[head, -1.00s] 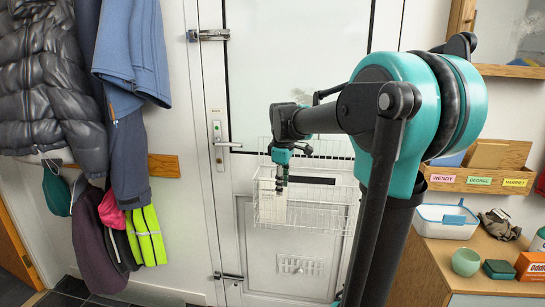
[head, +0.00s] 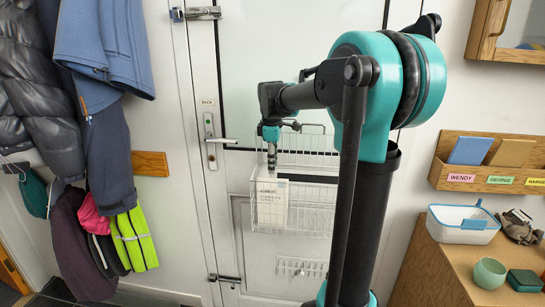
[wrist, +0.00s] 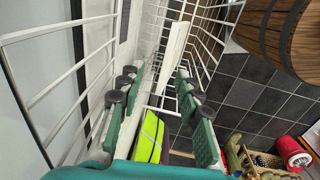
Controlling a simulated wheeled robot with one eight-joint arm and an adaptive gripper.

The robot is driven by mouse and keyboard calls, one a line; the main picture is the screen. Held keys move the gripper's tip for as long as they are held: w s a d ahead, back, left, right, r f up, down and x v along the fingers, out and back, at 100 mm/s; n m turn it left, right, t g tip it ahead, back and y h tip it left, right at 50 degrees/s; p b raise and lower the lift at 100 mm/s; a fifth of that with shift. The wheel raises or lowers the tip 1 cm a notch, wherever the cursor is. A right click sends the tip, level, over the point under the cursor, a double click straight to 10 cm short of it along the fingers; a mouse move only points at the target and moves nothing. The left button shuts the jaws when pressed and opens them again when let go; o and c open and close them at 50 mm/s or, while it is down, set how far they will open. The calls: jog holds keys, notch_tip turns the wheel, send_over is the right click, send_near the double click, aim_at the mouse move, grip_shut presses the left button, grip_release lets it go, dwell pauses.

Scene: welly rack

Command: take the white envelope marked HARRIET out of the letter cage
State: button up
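The wire letter cage (head: 310,205) hangs on the inside of the door. A pale upright envelope (head: 271,207) stands at its left end, with print too small to read. My gripper (head: 271,163) points down just above the envelope's top edge. In the wrist view my gripper (wrist: 156,78) is open, its green fingers apart with dark pads. A thin white edge, seemingly the envelope's (wrist: 172,52), shows beyond and between the fingertips, untouched as far as I can tell. The cage's white wires (wrist: 62,75) run on both sides of the fingers.
The door handle (head: 222,141) and a lower bolt (head: 225,278) are left of the cage. Coats (head: 100,130) hang further left. At right are a name-labelled wall rack (head: 452,178) and a cabinet (head: 440,255) bearing a white box (head: 463,225). A wooden barrel (wrist: 280,40) shows in the wrist view.

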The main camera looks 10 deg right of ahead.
aim_at(273, 179)
jog(key=shift+f, duration=3.5)
jog(key=shift+c, duration=0.3)
grip_shut()
jog(key=shift+r, duration=0.1)
